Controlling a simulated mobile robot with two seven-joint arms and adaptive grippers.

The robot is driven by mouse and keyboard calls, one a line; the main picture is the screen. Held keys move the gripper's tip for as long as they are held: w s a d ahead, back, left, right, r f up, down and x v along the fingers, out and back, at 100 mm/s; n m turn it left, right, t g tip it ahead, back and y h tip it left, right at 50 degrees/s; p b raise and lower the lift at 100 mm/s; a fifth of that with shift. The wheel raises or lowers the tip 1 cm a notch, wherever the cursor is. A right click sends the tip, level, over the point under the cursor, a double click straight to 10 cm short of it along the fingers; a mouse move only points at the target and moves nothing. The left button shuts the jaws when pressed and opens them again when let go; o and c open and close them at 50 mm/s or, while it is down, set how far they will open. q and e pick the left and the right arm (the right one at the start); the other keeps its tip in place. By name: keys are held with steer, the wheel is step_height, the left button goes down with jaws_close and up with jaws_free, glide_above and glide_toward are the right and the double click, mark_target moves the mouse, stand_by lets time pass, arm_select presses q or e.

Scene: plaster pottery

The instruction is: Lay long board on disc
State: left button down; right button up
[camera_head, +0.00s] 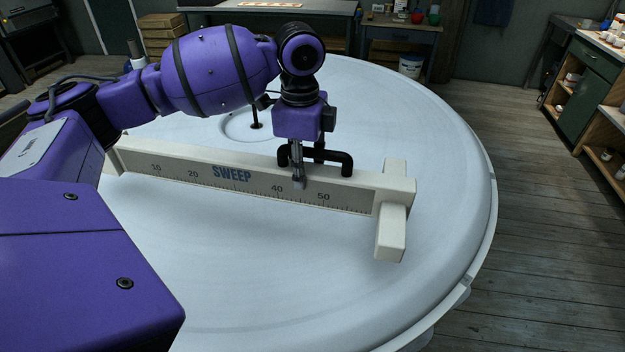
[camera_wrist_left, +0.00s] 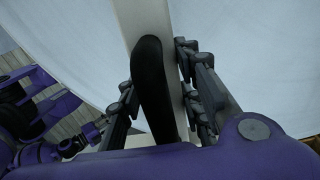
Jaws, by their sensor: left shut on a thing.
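The long board (camera_head: 235,178) is cream-white, marked SWEEP with a ruler scale, and has a crosspiece at its right end. It stands on edge over the large pale disc (camera_head: 440,200), and I cannot tell if it touches the disc. A black handle (camera_head: 346,163) sits on its top edge. In the left wrist view the fingers (camera_wrist_left: 157,88) lie on both sides of the black handle (camera_wrist_left: 153,85) and the board (camera_wrist_left: 140,20). The board's left end is partly hidden by my arm.
A thin dark post (camera_head: 256,112) rises from a ring at the disc's middle, behind the board. The disc's right and front surface is clear. A workbench (camera_head: 400,25) stands at the back, and shelves (camera_head: 590,100) stand at the right.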

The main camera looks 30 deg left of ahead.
mark_target(297, 191)
arm_select(q)
steer(key=shift+w+a+r+m, duration=0.25)
steer(key=shift+a+m, duration=0.25)
steer(key=shift+m, duration=0.2)
steer(key=shift+w+a+r+m, duration=0.1)
steer(key=shift+a+r+m, duration=0.15)
steer(key=shift+a+m, duration=0.35)
steer(key=shift+d+f, duration=0.1)
steer(key=shift+f, duration=1.3)
steer(key=shift+f+b, duration=0.5)
steer(key=shift+f, duration=0.35)
steer(key=shift+f+b, duration=0.6)
steer(key=shift+f, duration=0.7)
steer(key=shift+f+b, duration=0.3)
steer(key=shift+f, duration=0.5)
arm_select(e)
steer(key=f, duration=0.1)
steer(key=s+f, duration=0.1)
steer(key=f, duration=0.1)
steer(key=shift+s+d, duration=0.25)
steer(key=shift+d, duration=0.05)
steer(key=shift+r, duration=0.1)
steer(key=shift+s+d+g, duration=0.2)
steer(key=shift+s+g, duration=0.1)
